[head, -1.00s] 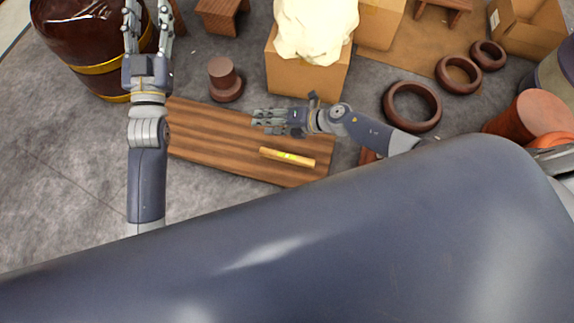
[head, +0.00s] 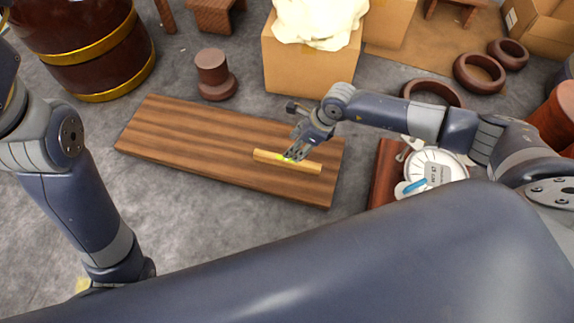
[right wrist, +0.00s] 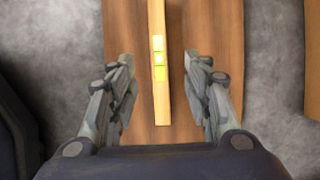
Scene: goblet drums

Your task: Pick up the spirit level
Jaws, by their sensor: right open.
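The spirit level (head: 308,167) is a thin yellow bar with a bright yellow-green vial part. It lies flat on a brown wooden board (head: 190,135) on the floor, near the board's right end. My right gripper (head: 293,154) is open above the middle of the level and hides a little of it in the head view. In the right wrist view the level (right wrist: 160,95) runs lengthwise between the two open fingers (right wrist: 158,60), with a gap on each side. My left arm shows at the left edge, but its gripper is out of view.
A cardboard box (head: 310,68) with a pale lump on top stands behind the board. A brown spool-shaped piece (head: 214,75) and a barrel (head: 85,50) stand at the back left. A white dial scale (head: 433,172) is right of the board. Bare floor lies in front.

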